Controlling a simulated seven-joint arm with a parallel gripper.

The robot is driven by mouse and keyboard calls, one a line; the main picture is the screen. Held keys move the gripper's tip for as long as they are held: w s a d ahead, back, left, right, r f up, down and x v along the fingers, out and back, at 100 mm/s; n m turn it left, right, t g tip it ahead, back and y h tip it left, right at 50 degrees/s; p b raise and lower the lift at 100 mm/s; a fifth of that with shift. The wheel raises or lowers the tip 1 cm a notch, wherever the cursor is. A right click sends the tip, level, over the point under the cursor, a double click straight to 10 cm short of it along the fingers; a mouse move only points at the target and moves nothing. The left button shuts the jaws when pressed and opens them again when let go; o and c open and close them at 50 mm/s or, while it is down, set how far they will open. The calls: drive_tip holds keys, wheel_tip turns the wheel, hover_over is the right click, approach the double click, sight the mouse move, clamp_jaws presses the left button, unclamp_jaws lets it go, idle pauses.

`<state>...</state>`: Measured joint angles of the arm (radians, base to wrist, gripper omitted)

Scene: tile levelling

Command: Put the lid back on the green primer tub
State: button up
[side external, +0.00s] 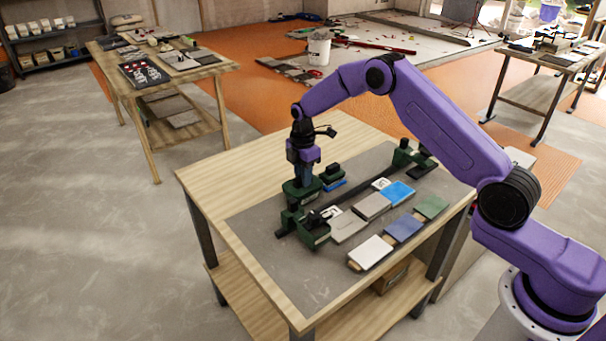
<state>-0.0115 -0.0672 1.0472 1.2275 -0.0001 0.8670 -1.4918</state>
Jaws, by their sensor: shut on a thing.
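My gripper (303,183) points down over the back left part of the workbench. It is shut on a dark green piece (297,192) at its fingertips. The view is too small to tell whether this piece is the lid, the tub or something else. Another small dark green object (332,172) stands just to the right, with a flat blue piece (335,185) at its foot. I cannot make out for certain which green object is the primer tub, or whether a lid sits on it.
A dark rail (352,197) with green end blocks (316,238) crosses the grey mat (275,265). Grey and blue tiles (397,193) lie beside it. White, blue and green tiles (371,251) form a row nearer the front. The mat's front left is clear.

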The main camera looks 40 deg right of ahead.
drive_tip(key=shift+f, duration=0.35)
idle(0.5)
drive_tip(key=o, duration=1.4)
drive_tip(key=shift+r, duration=0.1)
drive_tip(key=shift+r, duration=3.4)
